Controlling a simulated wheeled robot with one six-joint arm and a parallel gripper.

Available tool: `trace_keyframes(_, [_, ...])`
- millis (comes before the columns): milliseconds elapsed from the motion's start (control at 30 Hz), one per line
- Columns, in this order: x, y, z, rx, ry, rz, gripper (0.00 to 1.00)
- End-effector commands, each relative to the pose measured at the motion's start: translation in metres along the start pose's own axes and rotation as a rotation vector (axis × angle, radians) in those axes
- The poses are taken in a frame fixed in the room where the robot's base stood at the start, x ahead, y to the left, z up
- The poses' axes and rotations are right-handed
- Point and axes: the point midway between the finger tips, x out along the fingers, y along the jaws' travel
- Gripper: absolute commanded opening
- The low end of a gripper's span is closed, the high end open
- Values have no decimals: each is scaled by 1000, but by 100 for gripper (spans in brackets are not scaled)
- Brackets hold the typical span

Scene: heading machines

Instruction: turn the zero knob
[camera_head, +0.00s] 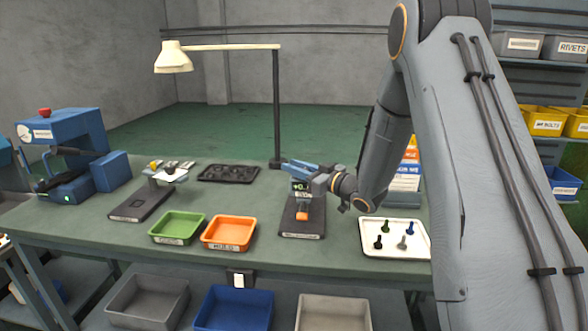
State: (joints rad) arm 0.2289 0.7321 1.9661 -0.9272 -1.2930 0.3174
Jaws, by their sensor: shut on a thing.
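A gauge stand with a dark base (302,231) stands on the green bench, right of the orange tray. Its small display (300,187) shows digits too small to read surely. An orange part (302,216) sits low on its front. My gripper (312,178) is at the gauge head from the right, its body close against the display's right side. It is shut at the head, on what seems to be the zero knob; the knob itself is hidden by the gripper. A blue piece (298,167) lies across the top of the head.
A green tray (177,239) and an orange tray (229,247) stand left of the gauge. A white tray (372,250) with several bolts is to its right. A lamp post (276,110) rises behind. A blue machine (75,135) stands far left.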

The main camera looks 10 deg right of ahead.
Motion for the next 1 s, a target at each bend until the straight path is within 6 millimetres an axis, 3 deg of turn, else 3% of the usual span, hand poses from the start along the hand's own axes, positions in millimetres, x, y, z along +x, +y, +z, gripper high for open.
trace_keyframes(700, [-5, 20, 2, 0, -20, 633, 0])
trace_keyframes(1000, [-10, 27, 2, 0, -27, 816, 0])
